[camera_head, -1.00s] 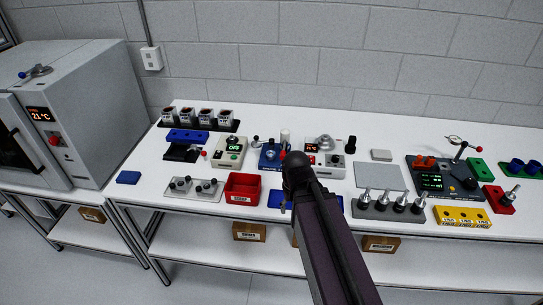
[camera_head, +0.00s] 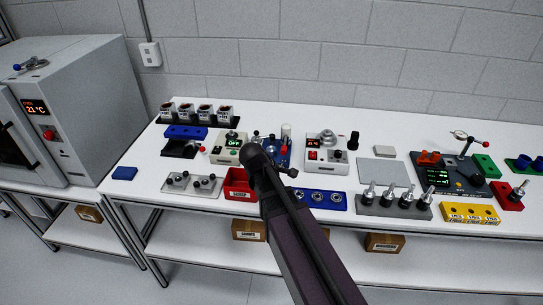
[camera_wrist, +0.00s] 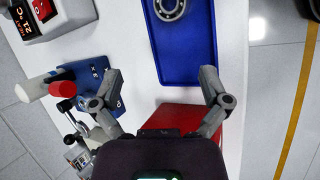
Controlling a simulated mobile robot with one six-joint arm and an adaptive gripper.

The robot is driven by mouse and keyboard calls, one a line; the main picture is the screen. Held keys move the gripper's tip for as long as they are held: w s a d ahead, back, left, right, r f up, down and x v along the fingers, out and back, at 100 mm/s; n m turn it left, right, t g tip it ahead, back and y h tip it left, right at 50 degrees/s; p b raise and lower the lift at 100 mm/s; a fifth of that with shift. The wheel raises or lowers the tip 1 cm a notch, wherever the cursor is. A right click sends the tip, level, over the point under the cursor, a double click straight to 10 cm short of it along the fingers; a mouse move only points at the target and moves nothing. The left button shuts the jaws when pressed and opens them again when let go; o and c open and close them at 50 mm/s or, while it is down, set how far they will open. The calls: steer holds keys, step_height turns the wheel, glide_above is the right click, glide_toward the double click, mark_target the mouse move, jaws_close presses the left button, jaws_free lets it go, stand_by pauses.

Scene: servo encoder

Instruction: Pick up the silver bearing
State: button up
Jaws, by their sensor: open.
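Silver ring-shaped bearings (camera_head: 318,197) lie in a blue tray (camera_head: 343,206) near the front edge of the table in the head view. In the wrist view one bearing (camera_wrist: 171,9) shows at the top edge, partly cut off, lying on the tray (camera_wrist: 187,55). My gripper (camera_wrist: 160,77) is open and empty, its fingers spread wide. The bearing is beyond the fingertips, further up the picture. In the head view my arm's dark end covers part of the bench left of the tray, and the gripper is mostly hidden.
A red bin (camera_head: 236,187) stands left of the tray and shows under my gripper in the wrist view (camera_wrist: 178,118). A blue press (camera_wrist: 92,82) with a red-tipped lever is at the left there. A grey rack of upright tools (camera_head: 394,207) stands right of the tray.

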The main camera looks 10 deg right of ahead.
steer(key=w+a+n, duration=0.1)
steer(key=w+n, duration=0.1)
steer(key=w+a+n+t+h+b, duration=0.1)
steer(key=w+n, duration=0.1)
steer(key=w+a+n+t+h+b, duration=0.1)
steer(key=w+a+n, duration=0.1)
steer(key=shift+r, duration=0.15)
steer(key=w+a+r+n+t+h+b, duration=0.2)
steer(key=w+a+r+n+t, duration=0.1)
steer(key=w+a+n, duration=0.3)
steer(key=shift+a+n+t+h+b, duration=0.4)
steer(key=shift+a+n, duration=0.05)
steer(key=shift+n, duration=0.45)
steer(key=b+x, duration=0.1)
steer(key=x, duration=0.2)
steer(key=b+x, duration=0.2)
steer(key=x, duration=0.2)
steer(key=shift+w+d+f, duration=0.1)
steer(key=shift+d+f, duration=0.05)
steer(key=shift+f, duration=0.2)
steer(key=shift+w+d+f, duration=0.1)
steer(key=shift+w+d, duration=0.15)
steer(key=shift+d, duration=0.15)
